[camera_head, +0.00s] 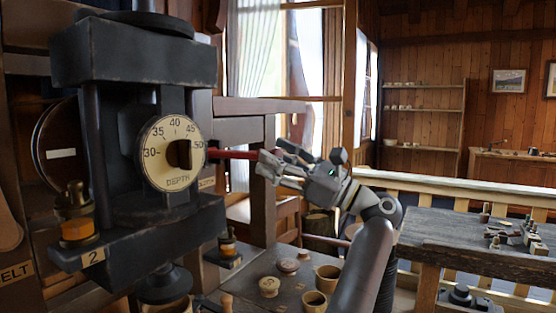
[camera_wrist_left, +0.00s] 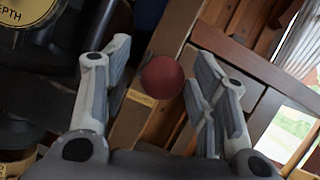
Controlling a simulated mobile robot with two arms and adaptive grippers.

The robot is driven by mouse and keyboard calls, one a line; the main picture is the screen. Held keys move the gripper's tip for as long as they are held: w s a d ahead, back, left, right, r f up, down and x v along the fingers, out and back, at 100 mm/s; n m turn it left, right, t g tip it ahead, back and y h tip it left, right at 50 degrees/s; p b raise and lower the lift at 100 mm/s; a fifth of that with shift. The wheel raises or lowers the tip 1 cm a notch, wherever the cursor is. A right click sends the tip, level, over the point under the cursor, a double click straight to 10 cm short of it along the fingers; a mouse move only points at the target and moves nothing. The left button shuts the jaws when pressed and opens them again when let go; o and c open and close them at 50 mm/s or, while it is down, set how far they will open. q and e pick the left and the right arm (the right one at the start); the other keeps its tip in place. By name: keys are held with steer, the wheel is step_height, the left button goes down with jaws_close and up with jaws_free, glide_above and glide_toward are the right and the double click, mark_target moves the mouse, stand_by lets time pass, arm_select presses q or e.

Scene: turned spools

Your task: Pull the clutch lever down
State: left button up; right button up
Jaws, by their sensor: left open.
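The clutch lever is a red bar (camera_head: 232,154) that reaches out level to the right from behind the depth dial (camera_head: 171,153). In the left wrist view its round red end (camera_wrist_left: 162,78) lies between the two fingers, with a gap on either side. My left gripper (camera_head: 272,160) is open at the lever's right end, and its fingers hide the tip in the head view. The left gripper's fingers also show in the left wrist view (camera_wrist_left: 160,85). A small pale label (camera_head: 207,183) sits below the lever, too small to read fully. My right gripper is out of view.
The dark machine (camera_head: 140,55) fills the left side. Below the gripper, a workbench (camera_head: 255,295) holds wooden cups (camera_head: 327,278) and turned pieces (camera_head: 269,287). A wooden post and beam (camera_head: 240,130) stand behind the lever. A grey table (camera_head: 460,240) with tools is at the right.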

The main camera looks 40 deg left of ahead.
arm_select(q)
steer(key=v, duration=1.2)
steer(key=shift+w, duration=0.1)
